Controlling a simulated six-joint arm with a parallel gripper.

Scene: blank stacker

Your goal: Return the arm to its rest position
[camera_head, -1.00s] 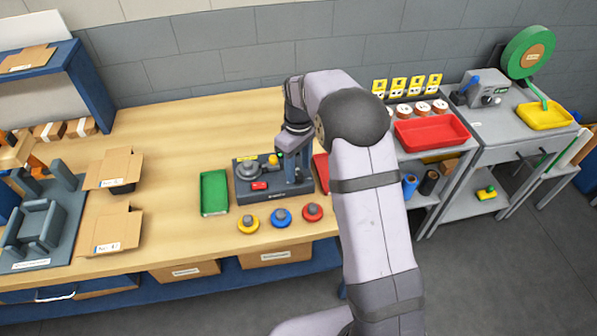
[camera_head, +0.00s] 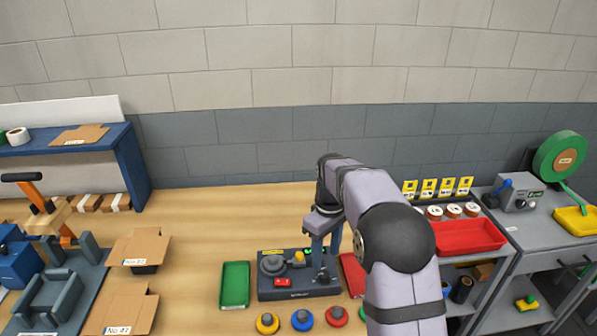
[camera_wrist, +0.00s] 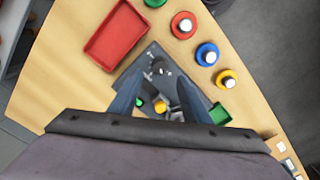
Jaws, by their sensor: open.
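My gripper (camera_head: 325,268) is open and points down over the right part of a dark stacker device (camera_head: 300,292) on the wooden bench. In the wrist view its two fingers (camera_wrist: 158,98) are spread apart, with nothing held between them. The device (camera_wrist: 160,57) lies below, and a yellow and a green button show between the fingers. Part of the device is hidden behind my gripper in the head view.
A green tray (camera_head: 235,284) lies left of the device and a red tray (camera_head: 352,272) right of it. Yellow (camera_head: 267,323), blue (camera_head: 302,320) and red (camera_head: 337,316) round pieces with grey knobs lie in front. Cardboard boxes (camera_head: 140,247) stand left.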

